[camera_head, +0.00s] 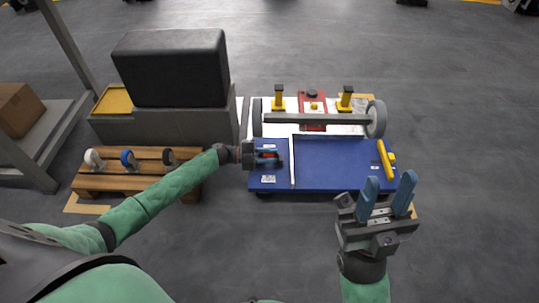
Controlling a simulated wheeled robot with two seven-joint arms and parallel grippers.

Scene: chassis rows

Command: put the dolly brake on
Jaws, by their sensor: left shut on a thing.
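The blue dolly (335,165) lies flat on the floor at centre right, with a white strip (291,165) across its left part. My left gripper (268,157) is over the dolly's left end, its fingers shut on a small red part that they mostly hide. I cannot tell for sure if this part is the brake. A yellow bar (386,160) stands at the dolly's right edge, apart from both grippers. My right gripper (388,193) is open and empty, its blue fingers apart, in front of the dolly's right front corner.
Behind the dolly is a white chassis (355,130) with a grey axle (315,119), wheels, yellow posts and a red unit. A black box (172,68) sits on a grey base at left. A wooden pallet (140,187) holds casters. Floor at right is clear.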

